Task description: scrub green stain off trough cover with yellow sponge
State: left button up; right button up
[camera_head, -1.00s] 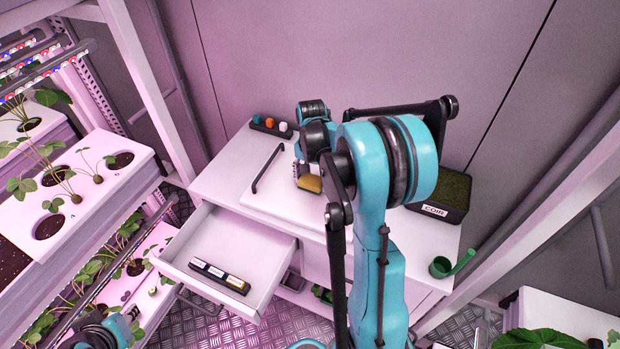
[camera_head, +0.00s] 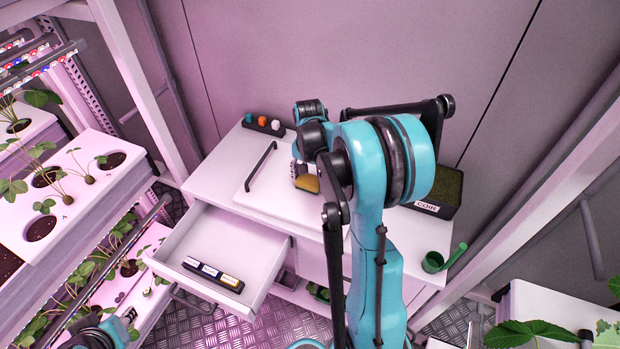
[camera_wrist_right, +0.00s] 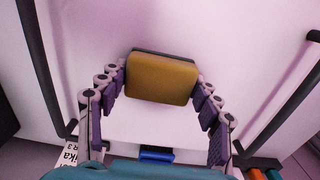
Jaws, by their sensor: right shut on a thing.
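The yellow sponge (camera_head: 306,184) with a dark backing is at the white trough cover (camera_head: 262,196) on the bench. In the right wrist view the sponge (camera_wrist_right: 160,78) sits between the fingers of my right gripper (camera_wrist_right: 160,90), which is shut on it. The white cover (camera_wrist_right: 75,40) spreads behind it, with dark handles at left and right. I cannot tell whether the sponge touches the cover. No green stain shows; the sponge and my arm hide part of the cover. A piece of my left arm shows at bottom left, but its gripper does not.
An open drawer (camera_head: 178,243) with a labelled block (camera_head: 212,274) juts from the bench. A small rack (camera_head: 263,125) with coloured knobs stands at the back. A dark coir tray (camera_head: 437,209) and a green scoop (camera_head: 434,262) are at right. Plant racks stand at left.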

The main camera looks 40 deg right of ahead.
aim_at(309, 180)
jog(key=shift+s+a+r, duration=0.15)
jog(key=shift+s+r, duration=0.05)
jog(key=shift+s, duration=0.05)
notch_tip(309, 180, up, 2)
jog(key=shift+r+p, duration=0.25)
jog(key=shift+p, duration=0.55)
jog(key=shift+w+r+p, duration=0.1)
jog(key=shift+r+p, duration=0.4)
jog(key=shift+r, duration=0.1)
jog(key=shift+r+p, duration=1.35)
jog(key=shift+r, duration=0.65)
